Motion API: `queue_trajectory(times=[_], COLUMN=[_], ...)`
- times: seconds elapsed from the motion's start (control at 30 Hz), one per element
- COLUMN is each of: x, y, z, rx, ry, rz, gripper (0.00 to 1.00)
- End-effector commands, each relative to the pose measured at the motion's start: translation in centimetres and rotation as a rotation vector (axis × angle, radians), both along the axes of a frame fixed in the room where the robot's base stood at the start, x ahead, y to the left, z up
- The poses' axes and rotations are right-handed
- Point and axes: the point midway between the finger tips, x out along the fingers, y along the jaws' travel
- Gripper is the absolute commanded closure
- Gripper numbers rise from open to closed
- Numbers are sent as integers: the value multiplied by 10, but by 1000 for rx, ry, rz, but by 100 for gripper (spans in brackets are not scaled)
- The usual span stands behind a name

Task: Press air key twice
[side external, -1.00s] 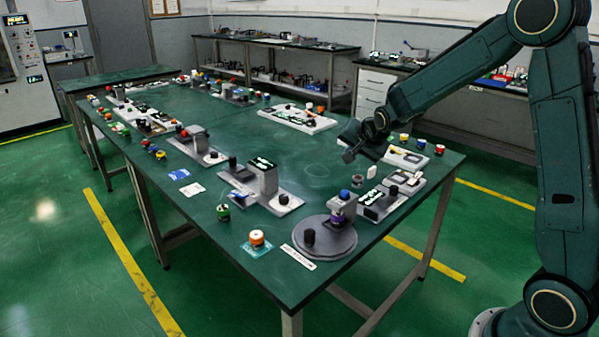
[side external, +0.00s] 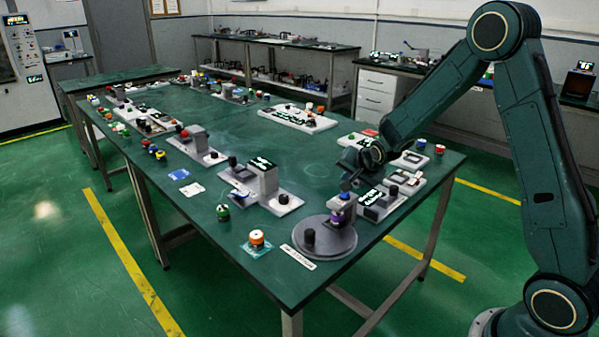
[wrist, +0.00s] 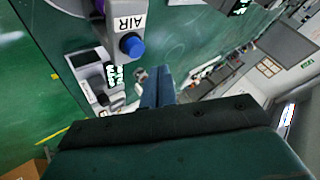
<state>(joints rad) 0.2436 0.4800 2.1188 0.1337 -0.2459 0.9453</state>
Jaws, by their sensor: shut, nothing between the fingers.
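The air key is a round blue button (wrist: 132,45) beside a white "AIR" label (wrist: 127,22) on a grey block in the wrist view. In the side view the blue button (side external: 344,195) tops a small grey and purple device on a round grey base (side external: 335,244). My gripper (side external: 347,183) is just above the button there. In the wrist view the fingers of my gripper (wrist: 158,80) are together and empty, below and right of the button. They look apart from it, but the gap is hard to judge.
A light panel with bright displays (side external: 371,197) stands close to the right of the device. A black knob (side external: 309,237) rises from the round base. A grey box with a display (side external: 262,178) stands further left. Bare green tabletop (side external: 290,150) lies behind.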

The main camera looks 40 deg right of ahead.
Motion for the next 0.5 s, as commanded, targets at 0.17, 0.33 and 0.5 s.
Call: queue_trajectory(times=[0.17, 0.33, 0.5], x=[0, 0, 0], y=[0, 0, 0], z=[-13, -17, -17], rx=[1, 0, 0], ry=[1, -1, -1], rz=[0, 1, 1], gripper=[100, 100, 100])
